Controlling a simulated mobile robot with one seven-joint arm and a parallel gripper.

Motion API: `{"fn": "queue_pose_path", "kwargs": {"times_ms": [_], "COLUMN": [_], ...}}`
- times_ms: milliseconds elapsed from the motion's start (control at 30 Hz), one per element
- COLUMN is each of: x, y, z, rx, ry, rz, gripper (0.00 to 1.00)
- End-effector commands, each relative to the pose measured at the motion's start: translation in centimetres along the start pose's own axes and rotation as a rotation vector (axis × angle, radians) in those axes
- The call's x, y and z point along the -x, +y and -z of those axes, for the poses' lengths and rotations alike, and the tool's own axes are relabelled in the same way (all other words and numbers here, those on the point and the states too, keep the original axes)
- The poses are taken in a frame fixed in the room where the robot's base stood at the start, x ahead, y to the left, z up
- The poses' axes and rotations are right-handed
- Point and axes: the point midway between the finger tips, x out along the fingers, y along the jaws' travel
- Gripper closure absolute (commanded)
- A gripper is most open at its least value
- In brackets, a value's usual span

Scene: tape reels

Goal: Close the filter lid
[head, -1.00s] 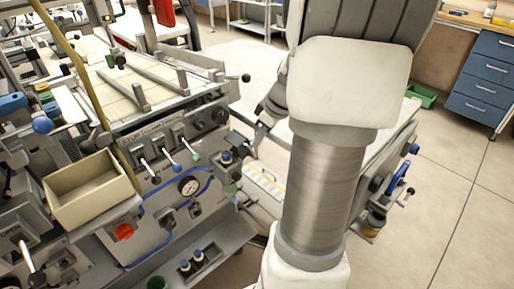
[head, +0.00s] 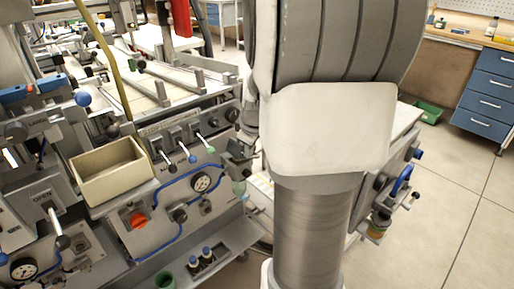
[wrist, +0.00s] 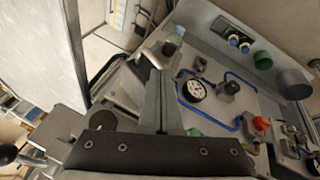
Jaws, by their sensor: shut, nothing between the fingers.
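A small filter unit (head: 238,172) with a grey top and a pale greenish clear bowl sits at the right end of the machine's front panel in the head view. It also seems to show in the wrist view as a clear bowl (wrist: 175,38) beside a grey metal part. I cannot make out clearly which part is its lid or how far open it is. My gripper (wrist: 160,78) is shut and empty in the wrist view, its fingertips just short of that grey part. I cannot tell whether they touch. In the head view my arm hides most of the gripper.
The panel carries a pressure gauge (head: 202,183), a red knob (head: 138,219), blue tubing and several levers. A beige open box (head: 108,175) stands on the machine's left. A shelf with small bottles (head: 206,254) juts out below. Open floor (head: 440,200) lies to the right.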

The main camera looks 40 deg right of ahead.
Motion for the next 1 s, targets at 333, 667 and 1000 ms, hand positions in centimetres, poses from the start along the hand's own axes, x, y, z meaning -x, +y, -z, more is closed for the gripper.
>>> {"fn": "queue_pose_path", "kwargs": {"times_ms": [333,667,1000], "x": [-1.2,-1.8,-2.1], "y": [-2.4,-3.4,-3.7], "z": [0.3,0.3,0.2], "rx": [0.002,0.0,0.001], "ry": [0.001,0.001,-0.001], "rz": [0.0,-0.001,0.003], "gripper": [1.0,1.0,1.0]}}
